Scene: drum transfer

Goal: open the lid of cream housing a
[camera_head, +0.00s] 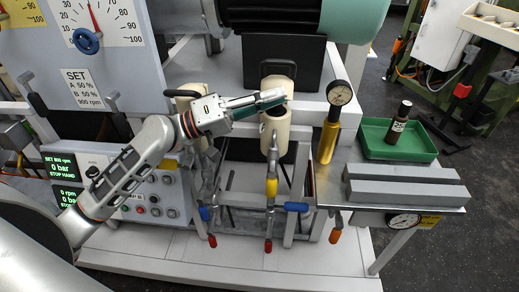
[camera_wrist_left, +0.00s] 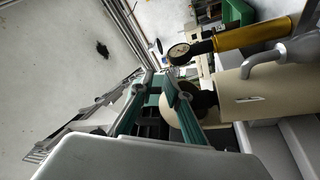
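A cream housing (camera_head: 274,141) stands upright in the middle of the head view, its dark mouth open at the top. A cream lid (camera_head: 278,84) appears raised behind that mouth. In the left wrist view the same housing (camera_wrist_left: 252,97) lies across the right side, with the round cream lid (camera_wrist_left: 178,118) beside its dark mouth, partly hidden by a finger. My left gripper (camera_head: 284,97) is at the mouth, between it and the raised lid. Its teal fingers (camera_wrist_left: 159,76) are apart with nothing visibly gripped. A second cream housing (camera_head: 185,93) is mostly hidden behind my left arm. My right gripper is out of view.
An amber cylinder (camera_head: 328,142) with a dial gauge (camera_head: 339,93) stands close right of the housing. Further right are a green tray (camera_head: 420,146) with a dark bottle (camera_head: 399,122) and grey bars (camera_head: 405,190). Valve handles (camera_head: 271,187) hang in front.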

